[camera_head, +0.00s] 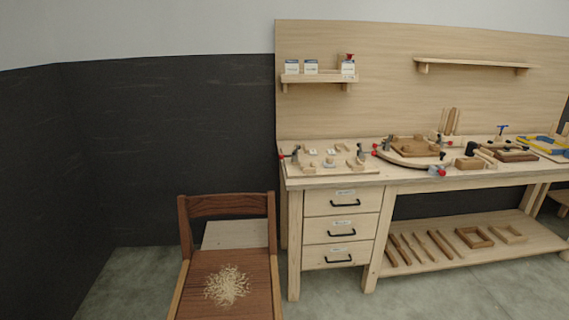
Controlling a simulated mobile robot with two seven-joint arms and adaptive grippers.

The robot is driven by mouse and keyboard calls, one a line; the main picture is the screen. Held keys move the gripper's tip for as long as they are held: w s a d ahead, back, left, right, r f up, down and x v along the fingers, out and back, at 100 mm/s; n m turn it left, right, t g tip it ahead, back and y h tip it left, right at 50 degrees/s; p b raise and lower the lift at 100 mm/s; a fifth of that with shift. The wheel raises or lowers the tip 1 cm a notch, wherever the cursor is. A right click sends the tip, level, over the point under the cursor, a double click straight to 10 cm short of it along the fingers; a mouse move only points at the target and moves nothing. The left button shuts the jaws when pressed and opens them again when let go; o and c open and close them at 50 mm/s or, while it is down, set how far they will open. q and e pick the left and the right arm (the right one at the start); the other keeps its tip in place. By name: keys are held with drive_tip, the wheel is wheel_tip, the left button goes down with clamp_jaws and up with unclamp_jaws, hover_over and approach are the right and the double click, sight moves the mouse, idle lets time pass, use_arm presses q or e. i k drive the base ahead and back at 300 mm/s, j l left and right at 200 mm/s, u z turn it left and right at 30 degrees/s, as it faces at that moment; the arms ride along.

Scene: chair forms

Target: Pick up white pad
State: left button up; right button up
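I cannot pick out the white pad for certain. Several small pale pieces (330,162) lie on a light wooden board (305,170) at the left end of the workbench, but they are too small to tell apart. Red-tipped clamps stand at the board's edges. Neither of my grippers is in this view.
A wooden chair (228,206) with pale shavings (228,285) on its seat stands in front, left of the workbench (420,182). Drawers (343,228) are under the bench's left end. Small boxes (311,67) stand on a wall shelf (320,78). Tools and jigs crowd the bench's right half.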

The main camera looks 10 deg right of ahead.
sight(329, 162)
drive_tip(key=l+u, duration=0.1)
drive_tip(key=u, duration=0.3)
drive_tip(key=i+l+u, duration=0.15)
drive_tip(key=u, duration=0.2)
drive_tip(key=l+u, duration=0.1)
drive_tip(key=u, duration=0.3)
drive_tip(key=i+l, duration=0.1)
drive_tip(key=l, duration=0.4)
drive_tip(key=i+l, duration=0.1)
drive_tip(key=l, duration=0.35)
drive_tip(key=i+l, duration=0.1)
drive_tip(key=l, duration=0.4)
drive_tip(key=i+l, duration=0.1)
drive_tip(key=l, duration=0.35)
drive_tip(key=i+l, duration=0.1)
drive_tip(key=l, duration=0.4)
drive_tip(key=i+l, duration=0.15)
drive_tip(key=l, duration=0.3)
drive_tip(key=i+l, duration=0.1)
drive_tip(key=l, duration=0.4)
